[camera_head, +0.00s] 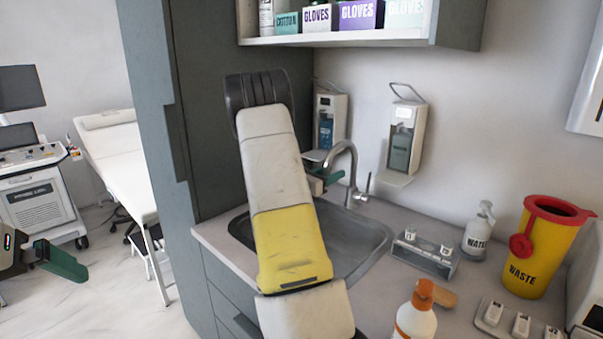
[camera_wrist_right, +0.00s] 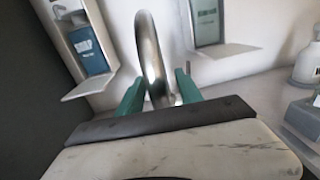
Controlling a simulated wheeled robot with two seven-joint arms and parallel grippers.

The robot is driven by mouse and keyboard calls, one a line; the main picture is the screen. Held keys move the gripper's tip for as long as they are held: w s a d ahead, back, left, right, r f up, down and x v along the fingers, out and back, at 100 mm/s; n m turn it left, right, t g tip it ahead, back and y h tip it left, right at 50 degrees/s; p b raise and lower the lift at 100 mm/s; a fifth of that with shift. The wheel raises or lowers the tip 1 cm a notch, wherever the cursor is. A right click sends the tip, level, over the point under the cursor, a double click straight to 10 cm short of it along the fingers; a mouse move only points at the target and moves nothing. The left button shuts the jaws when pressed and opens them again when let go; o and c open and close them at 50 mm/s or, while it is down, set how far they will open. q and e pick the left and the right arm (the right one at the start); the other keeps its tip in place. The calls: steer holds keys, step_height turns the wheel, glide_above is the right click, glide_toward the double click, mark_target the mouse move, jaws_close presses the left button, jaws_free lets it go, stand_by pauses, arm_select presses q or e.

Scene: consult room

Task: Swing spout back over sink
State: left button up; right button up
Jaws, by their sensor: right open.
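The chrome spout (camera_head: 346,148) rises behind the sink (camera_head: 372,244) and curves over to the left in the head view; its free end is hidden near my gripper. My right gripper (camera_head: 326,180) is at the spout, mostly hidden behind my own forearm, with a green finger showing. In the right wrist view the spout (camera_wrist_right: 152,50) stands between the two green fingers of my right gripper (camera_wrist_right: 160,88), which are open on either side of it; contact cannot be told. My left gripper (camera_head: 52,262) is at the far left, away from the sink, with green showing.
Two wall dispensers (camera_head: 405,135) hang behind the tap, and a tall dark cabinet (camera_head: 215,150) stands left. A shelf (camera_head: 340,38) with boxes overhangs the counter. A water bottle (camera_head: 478,232), yellow waste bin (camera_head: 535,255) and orange-capped bottle (camera_head: 415,315) stand right.

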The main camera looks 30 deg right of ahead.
steer(key=v, duration=0.7)
stand_by(0.3)
